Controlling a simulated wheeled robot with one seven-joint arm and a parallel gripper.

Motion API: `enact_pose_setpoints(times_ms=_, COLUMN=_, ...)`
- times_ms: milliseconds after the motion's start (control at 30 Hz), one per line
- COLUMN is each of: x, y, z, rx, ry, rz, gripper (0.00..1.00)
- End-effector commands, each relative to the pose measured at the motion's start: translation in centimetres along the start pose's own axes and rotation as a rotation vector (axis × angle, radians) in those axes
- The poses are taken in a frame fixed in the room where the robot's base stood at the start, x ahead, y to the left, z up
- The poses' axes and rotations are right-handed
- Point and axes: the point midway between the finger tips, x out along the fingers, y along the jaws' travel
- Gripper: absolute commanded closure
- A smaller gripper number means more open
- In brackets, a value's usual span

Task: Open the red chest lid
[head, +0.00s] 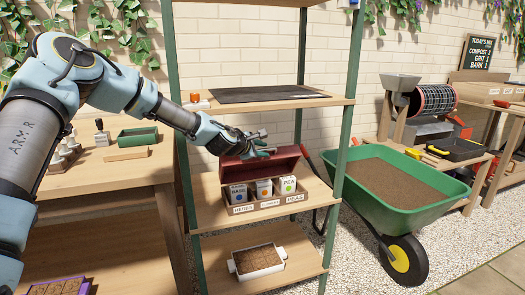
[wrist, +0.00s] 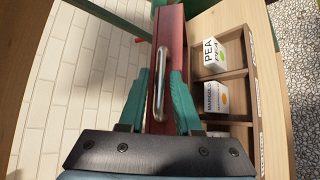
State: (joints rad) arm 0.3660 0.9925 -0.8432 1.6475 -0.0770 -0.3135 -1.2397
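The red chest stands on the middle shelf of a green-posted rack, with its red lid (head: 264,166) raised and tilted up at the back. In the wrist view the lid (wrist: 172,35) shows nearly edge-on, with a metal bar handle (wrist: 161,70) along it. My gripper (head: 268,150) is at the lid's upper edge. The exact contact is partly hidden. Inside the open chest are seed packets (head: 263,189) in compartments with name labels.
A dark mat (head: 268,93) and a small orange-topped item lie on the upper shelf, above my gripper. A soil tray (head: 257,260) sits on the lower shelf. A green wheelbarrow (head: 400,195) stands right of the rack, and a wooden table (head: 95,185) stands left.

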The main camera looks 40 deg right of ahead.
Motion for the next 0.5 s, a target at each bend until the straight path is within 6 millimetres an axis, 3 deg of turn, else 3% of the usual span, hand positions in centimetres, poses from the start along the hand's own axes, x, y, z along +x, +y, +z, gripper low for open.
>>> enact_pose_setpoints(times_ms=100, x=0.0, y=0.0, z=0.0, rx=0.000, ry=0.000, rz=-0.001, gripper=0.55)
enact_pose_setpoints(times_ms=333, x=-0.1, y=-0.1, z=0.0, rx=0.000, ry=0.000, rz=-0.001, gripper=0.55)
enact_pose_setpoints(times_ms=500, x=-1.6, y=0.0, z=-0.1, rx=-0.001, ry=0.001, rz=-0.001, gripper=0.55)
